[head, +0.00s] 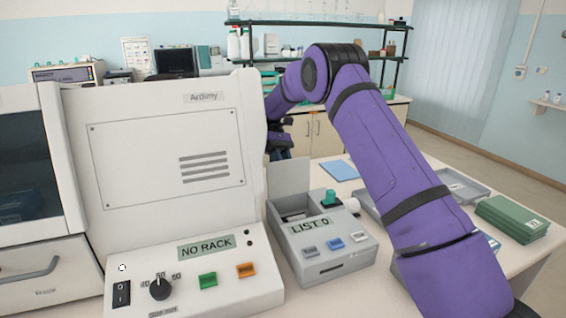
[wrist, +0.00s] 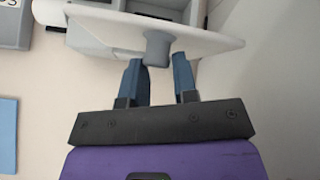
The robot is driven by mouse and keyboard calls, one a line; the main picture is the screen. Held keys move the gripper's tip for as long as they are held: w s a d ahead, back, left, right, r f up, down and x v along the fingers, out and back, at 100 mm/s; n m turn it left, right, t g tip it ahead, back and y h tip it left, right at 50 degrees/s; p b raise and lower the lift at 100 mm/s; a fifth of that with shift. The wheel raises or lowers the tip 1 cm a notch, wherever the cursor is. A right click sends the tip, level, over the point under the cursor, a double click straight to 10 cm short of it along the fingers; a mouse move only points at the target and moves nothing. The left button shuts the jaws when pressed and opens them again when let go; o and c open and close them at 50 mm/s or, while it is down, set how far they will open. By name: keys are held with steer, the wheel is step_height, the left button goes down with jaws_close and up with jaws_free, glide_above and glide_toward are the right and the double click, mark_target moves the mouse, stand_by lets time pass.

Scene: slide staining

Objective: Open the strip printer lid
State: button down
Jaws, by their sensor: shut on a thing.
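The strip printer (head: 322,246) is a small grey box with a "LIST 0" display and several buttons, right of the big white machine. Its lid (head: 288,178) stands raised, roughly upright, at the back left, and the dark opening beneath shows. In the wrist view the lid (wrist: 205,38) is a pale plate with a grey tab (wrist: 157,48) on its edge. My gripper (wrist: 159,80) has its blue fingers on either side of this tab and is shut on it. In the head view my gripper (head: 279,146) is behind the lid, partly hidden by the white machine.
The white machine (head: 165,150) with a "NO RACK" display stands close on the left. A blue sheet (head: 339,171), grey trays (head: 462,187) and green folders (head: 513,218) lie beyond and right.

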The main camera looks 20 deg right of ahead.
steer(key=shift+w+d+f+g, duration=0.1)
steer(key=shift+d+f+g, duration=0.25)
steer(key=shift+d, duration=0.2)
steer(key=c, duration=1)
jaws_free()
steer(key=shift+d, duration=0.15)
steer(key=shift+o, duration=0.2)
steer(key=shift+r, duration=0.1)
steer(key=shift+a+r, duration=0.1)
steer(key=shift+a, duration=0.2)
steer(key=shift+r, duration=0.1)
steer(key=s+r, duration=0.2)
steer(key=s, duration=0.6)
steer(key=s+r, duration=0.2)
steer(key=s, duration=0.6)
steer(key=shift+a+r, duration=0.35)
steer(key=shift+a, duration=0.1)
